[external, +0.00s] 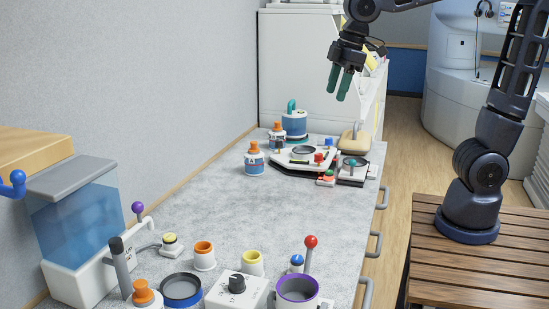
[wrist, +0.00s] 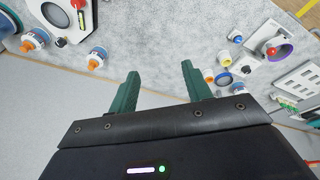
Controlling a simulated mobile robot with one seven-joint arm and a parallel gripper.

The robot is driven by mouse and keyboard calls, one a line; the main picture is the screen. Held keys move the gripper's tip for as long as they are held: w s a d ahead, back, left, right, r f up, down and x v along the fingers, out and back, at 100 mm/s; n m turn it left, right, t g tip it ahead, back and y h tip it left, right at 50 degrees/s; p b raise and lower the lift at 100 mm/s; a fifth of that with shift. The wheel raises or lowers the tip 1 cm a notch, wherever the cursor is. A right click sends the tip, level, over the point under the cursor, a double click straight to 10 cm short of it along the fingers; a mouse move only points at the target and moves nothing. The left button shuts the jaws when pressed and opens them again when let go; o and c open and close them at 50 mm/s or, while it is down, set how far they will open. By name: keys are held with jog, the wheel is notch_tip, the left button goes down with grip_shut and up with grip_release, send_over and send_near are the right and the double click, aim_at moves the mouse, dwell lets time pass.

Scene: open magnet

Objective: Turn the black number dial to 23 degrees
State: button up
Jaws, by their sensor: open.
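The black number dial (external: 236,284) sits on top of a white box (external: 222,292) at the front of the grey counter, in the external view. Its pointer and number marks are too small to read. My gripper (external: 337,95) hangs high above the far end of the counter, well away from the dial. Its two teal fingers point down. In the wrist view my gripper (wrist: 157,82) is open, with nothing between its fingers.
Around the dial stand a purple-rimmed cup (external: 298,289), a blue-rimmed pot (external: 181,288), a red-ball lever (external: 310,242) and a yellow-topped cup (external: 252,262). A blue tank (external: 76,220) stands at left. More devices stand at the far end. The counter's middle (external: 205,205) is clear.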

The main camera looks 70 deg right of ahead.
jog(key=w+a+f+n, duration=0.1)
jog(key=w+a+n, duration=0.2)
jog(key=w+a, duration=0.35)
jog(key=n+g, duration=0.3)
jog(key=n, duration=0.5)
send_over(236, 278)
notch_tip(236, 278, down, 17)
notch_tip(236, 278, down, 10)
jog(key=shift+f, duration=0.1)
jog(key=c, duration=1)
